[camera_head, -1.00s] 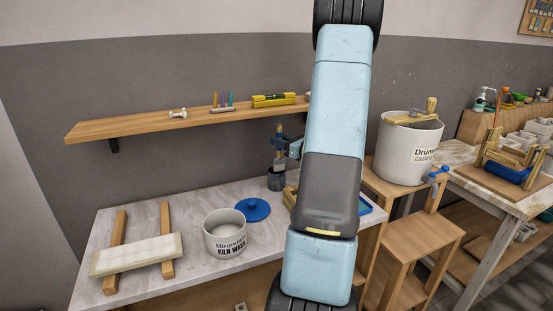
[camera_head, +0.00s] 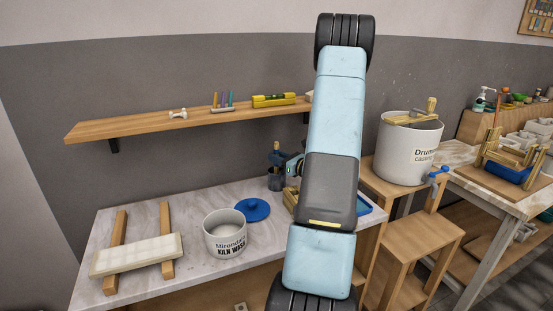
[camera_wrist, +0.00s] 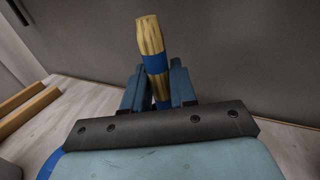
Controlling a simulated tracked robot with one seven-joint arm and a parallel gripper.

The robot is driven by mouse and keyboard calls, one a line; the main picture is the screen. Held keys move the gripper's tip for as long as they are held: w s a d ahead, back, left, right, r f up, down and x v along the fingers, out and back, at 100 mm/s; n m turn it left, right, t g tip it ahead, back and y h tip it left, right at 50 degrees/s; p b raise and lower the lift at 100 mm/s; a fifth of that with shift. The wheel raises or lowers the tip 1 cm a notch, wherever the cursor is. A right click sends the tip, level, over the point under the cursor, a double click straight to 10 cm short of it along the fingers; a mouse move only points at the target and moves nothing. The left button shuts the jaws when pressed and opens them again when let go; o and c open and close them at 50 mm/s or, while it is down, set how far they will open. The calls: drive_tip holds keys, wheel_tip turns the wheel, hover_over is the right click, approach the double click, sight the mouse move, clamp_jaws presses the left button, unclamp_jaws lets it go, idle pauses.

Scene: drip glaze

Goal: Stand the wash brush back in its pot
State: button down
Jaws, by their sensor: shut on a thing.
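The wash brush shows its wooden handle in the head view (camera_head: 276,146), standing about upright. In the wrist view its handle (camera_wrist: 151,40) has a blue band and rises between my fingers.
A pale slab (camera_head: 137,255) rests on two wooden bars farther left. A wall shelf (camera_head: 190,120) hangs behind and above. My arm hides the table's right part.

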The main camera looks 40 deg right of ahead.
drive_tip(key=c, duration=0.9)
unclamp_jaws()
drive_tip(key=shift+f, duration=0.1)
drive_tip(key=v, duration=1.2)
drive_tip(key=s+a+r+n+g+y, duration=0.15)
drive_tip(key=a+r+n+g, duration=0.35)
drive_tip(key=a, duration=0.5)
drive_tip(key=a+r+n+g+y, duration=0.3)
drive_tip(key=a+n, duration=0.3)
drive_tip(key=a, duration=0.3)
drive_tip(key=s+a+r+n+g+y, duration=0.1)
drive_tip(key=a+r+n+g+y, duration=0.2)
drive_tip(key=a+n, duration=0.5)
drive_tip(key=s+a+r+n+h, duration=0.3)
drive_tip(key=s+n, duration=0.2)
drive_tip(key=s+a+r+n+h, duration=0.3)
drive_tip(key=s+n+h, duration=0.1)
drive_tip(key=s, duration=0.1)
drive_tip(key=s+a+r+n+g+h, duration=0.1)
drive_tip(key=s+a+r+n+h, duration=0.2)
drive_tip(key=s+n+h, duration=0.1)
drive_tip(key=shift+s+r+n, duration=0.25)
drive_tip(key=shift+s+n, duration=0.25)
drive_tip(key=shift+n, duration=0.3)
